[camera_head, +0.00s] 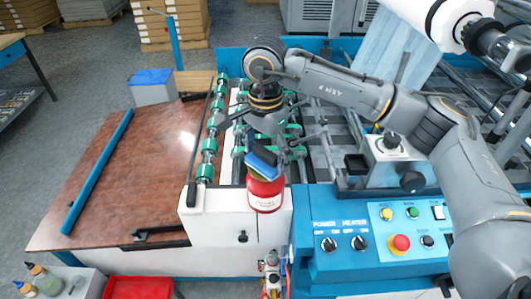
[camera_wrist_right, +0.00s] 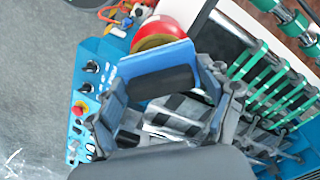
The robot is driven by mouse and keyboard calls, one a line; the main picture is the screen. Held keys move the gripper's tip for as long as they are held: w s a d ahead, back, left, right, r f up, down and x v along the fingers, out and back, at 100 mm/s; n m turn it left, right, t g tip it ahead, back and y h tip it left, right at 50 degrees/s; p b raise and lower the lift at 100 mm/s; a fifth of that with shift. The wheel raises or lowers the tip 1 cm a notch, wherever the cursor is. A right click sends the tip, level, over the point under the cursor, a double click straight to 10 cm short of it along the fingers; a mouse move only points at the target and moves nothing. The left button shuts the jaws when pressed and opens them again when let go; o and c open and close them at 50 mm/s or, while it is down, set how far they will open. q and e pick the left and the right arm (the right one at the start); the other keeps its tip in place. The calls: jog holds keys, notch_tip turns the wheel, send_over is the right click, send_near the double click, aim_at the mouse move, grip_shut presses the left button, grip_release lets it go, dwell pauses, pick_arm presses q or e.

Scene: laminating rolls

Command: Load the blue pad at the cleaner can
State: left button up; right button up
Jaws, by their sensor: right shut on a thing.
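The blue pad (camera_head: 261,164) is a small block with a dark back and a yellowish edge. My right gripper (camera_head: 262,149) is shut on it, coming down from above. The cleaner can (camera_head: 265,193) is red with a white label and stands on the white corner of the machine. The pad is tilted over the can's top; I cannot tell whether they touch. In the right wrist view the pad (camera_wrist_right: 180,57) lies in front of the can (camera_wrist_right: 163,27), hiding part of it, with my right gripper (camera_wrist_right: 160,85) around its dark back. My left gripper is not in view.
Green-ringed rollers (camera_head: 209,146) run just behind the can. A blue control panel (camera_head: 375,243) with knobs and a red button is to its right. A brown board (camera_head: 110,185) lies left, with a red bin (camera_head: 138,288) at the front.

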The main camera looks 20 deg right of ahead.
aim_at(266, 151)
jog(key=shift+r+p, duration=1.35)
jog(key=shift+r, duration=2.1)
